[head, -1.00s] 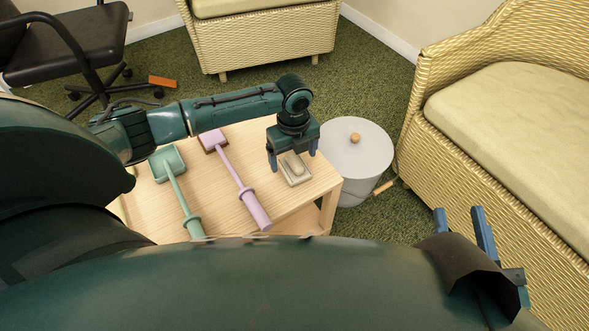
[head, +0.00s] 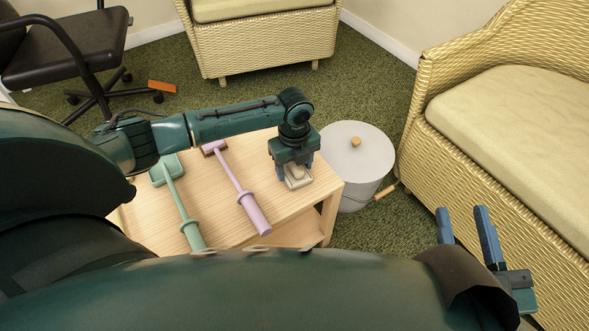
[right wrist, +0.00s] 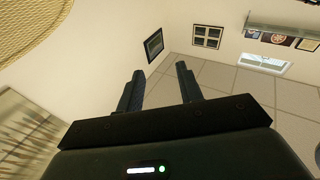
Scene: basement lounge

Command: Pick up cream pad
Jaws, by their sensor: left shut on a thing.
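The cream pad (head: 297,183) lies on the light wood table (head: 222,213) near its right corner, with a rounded grip on top. My left gripper (head: 296,177) points down over it and is shut on it; the fingers stand on either side and partly hide the pad. I cannot tell whether the pad is clear of the tabletop. My right gripper (head: 467,236) is open and empty at the lower right of the head view, away from the table. Its two fingers also show apart in the right wrist view (right wrist: 159,88).
A green mallet-shaped tool (head: 178,201) and a purple one (head: 236,187) lie on the table left of the pad. A grey lidded bucket (head: 345,160) stands close to the table's right edge. A wicker sofa (head: 520,130) is at right, an office chair (head: 65,50) at upper left.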

